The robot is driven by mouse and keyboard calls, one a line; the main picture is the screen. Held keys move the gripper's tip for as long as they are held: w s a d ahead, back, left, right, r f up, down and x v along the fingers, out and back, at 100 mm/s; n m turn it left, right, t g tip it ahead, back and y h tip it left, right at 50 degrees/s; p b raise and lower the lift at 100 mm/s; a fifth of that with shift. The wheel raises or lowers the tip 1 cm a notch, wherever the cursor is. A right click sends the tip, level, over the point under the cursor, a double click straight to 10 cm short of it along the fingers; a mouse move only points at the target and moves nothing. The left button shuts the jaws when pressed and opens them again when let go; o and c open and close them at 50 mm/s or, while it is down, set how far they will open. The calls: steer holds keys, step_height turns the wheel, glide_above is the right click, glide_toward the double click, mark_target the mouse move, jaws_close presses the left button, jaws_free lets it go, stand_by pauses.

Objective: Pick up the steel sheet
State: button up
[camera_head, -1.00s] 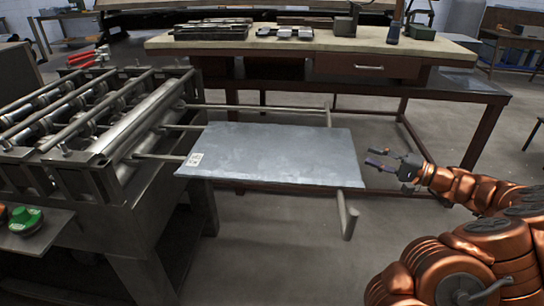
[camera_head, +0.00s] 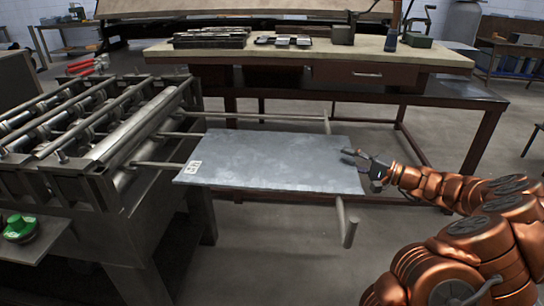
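The steel sheet (camera_head: 270,161) is a flat grey rectangle with a small white label at its left corner. It lies level on the support bars that stick out from the forming machine. My gripper (camera_head: 347,158) is at the sheet's right edge, with its fingers pointing left toward the sheet. The fingers look apart, and the tips overlap the edge in the picture. I cannot tell whether they touch the sheet or straddle its edge.
The roller machine (camera_head: 100,130) stands at the left, with a green button (camera_head: 20,227) at its lower front. A support bar (camera_head: 346,222) sticks out below the sheet's right side. A workbench (camera_head: 290,52) with tools stands behind. The floor at the front middle is clear.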

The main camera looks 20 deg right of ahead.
jaws_close()
stand_by(0.3)
stand_by(0.6)
